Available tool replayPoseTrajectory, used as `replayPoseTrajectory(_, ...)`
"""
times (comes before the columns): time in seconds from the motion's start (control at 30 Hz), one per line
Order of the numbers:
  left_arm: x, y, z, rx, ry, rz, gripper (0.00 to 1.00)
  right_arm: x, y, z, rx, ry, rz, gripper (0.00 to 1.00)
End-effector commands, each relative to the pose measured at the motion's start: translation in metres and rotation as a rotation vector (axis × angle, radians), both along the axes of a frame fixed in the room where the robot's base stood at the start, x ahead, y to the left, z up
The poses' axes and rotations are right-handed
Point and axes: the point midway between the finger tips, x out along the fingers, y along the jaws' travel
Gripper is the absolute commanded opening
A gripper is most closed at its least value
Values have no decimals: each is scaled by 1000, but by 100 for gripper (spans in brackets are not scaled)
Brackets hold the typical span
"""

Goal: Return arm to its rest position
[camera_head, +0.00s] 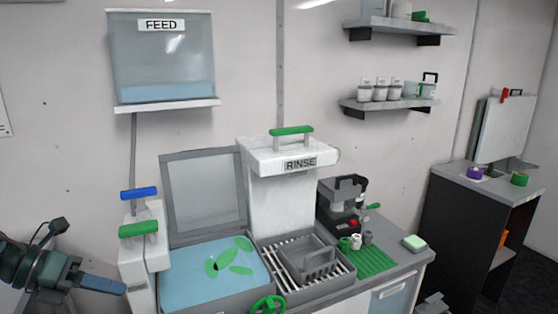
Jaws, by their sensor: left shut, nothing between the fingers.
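My left gripper (112,287) comes in at the lower left, with its fingers shut and nothing between them. Its fingertips point right, a little left of the white post (140,255) with the blue handle (139,193) and the green handle (138,229). I cannot tell whether they touch the post, but a narrow gap seems to show. My right gripper is not in view.
A basin (190,276) of blue liquid with green shapes has a raised lid (204,190). To its right are a green wheel (267,305), a slatted tray (335,280), the RINSE unit (270,205) and a dark machine (340,205). A FEED tank (160,65) hangs above.

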Motion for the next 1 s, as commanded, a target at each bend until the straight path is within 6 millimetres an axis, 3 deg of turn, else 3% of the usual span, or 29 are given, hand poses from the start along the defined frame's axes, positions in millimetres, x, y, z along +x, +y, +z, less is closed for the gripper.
replayPoseTrajectory(0.03, -1, -1, -19, -134, 33, 113, 0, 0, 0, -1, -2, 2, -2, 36)
replayPoseTrajectory(0.17, -2, -1, -64, -441, 140, 420, 0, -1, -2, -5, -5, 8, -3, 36)
replayPoseTrajectory(0.37, -21, -10, -147, -877, 393, 899, 0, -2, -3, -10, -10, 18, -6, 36)
replayPoseTrajectory(0.47, -40, -26, -193, -1073, 559, 1136, 0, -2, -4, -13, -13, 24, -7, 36)
replayPoseTrajectory(0.63, -82, -80, -263, -1351, 899, 1508, 0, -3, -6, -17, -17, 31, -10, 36)
replayPoseTrajectory(0.8, -117, -143, -299, -1511, 1207, 1755, 0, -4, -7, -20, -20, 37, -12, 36)
replayPoseTrajectory(0.9, -129, -167, -307, -1551, 1320, 1831, 0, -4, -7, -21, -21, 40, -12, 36)
replayPoseTrajectory(1.0, -134, -178, -310, -1566, 1372, 1864, 0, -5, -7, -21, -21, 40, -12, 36)
